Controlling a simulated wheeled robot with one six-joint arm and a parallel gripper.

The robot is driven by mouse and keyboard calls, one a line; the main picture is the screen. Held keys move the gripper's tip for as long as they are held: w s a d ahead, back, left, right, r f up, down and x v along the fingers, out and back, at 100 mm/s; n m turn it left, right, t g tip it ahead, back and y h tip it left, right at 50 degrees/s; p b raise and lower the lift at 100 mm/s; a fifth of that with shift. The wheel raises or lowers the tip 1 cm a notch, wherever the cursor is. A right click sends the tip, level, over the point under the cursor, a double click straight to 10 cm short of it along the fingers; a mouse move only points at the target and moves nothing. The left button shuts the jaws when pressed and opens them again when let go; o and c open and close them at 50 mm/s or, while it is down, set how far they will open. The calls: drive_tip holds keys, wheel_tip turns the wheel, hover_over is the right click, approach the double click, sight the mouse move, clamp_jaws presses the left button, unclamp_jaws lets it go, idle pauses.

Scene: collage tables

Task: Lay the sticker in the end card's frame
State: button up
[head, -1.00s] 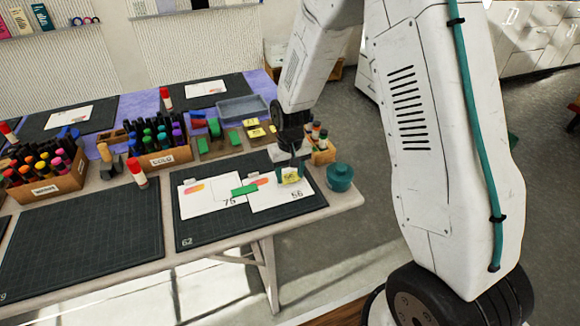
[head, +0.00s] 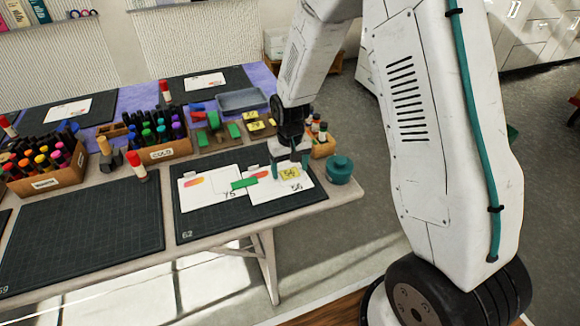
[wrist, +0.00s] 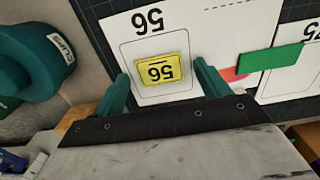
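My gripper (head: 290,165) is open. In the wrist view its teal fingers stand apart on either side of the sticker (wrist: 162,88), with nothing between them touching it.
A green strip (head: 244,183) lies across the join with the left card (head: 205,193), marked 75. Marker boxes (head: 158,152), a grey tray (head: 243,101) and small green and yellow pieces stand behind.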

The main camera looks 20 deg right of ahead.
wheel_tip(320, 180, up, 8)
idle(0.5)
drive_tip(key=shift+f, duration=0.1)
drive_tip(key=s+d+r, duration=0.1)
drive_tip(key=s+r, duration=1)
drive_tip(key=s, duration=0.4)
drive_tip(key=s+d+r+t, duration=0.1)
drive_tip(key=s+d+r, duration=0.1)
drive_tip(key=s+r, duration=0.9)
drive_tip(key=s, duration=0.4)
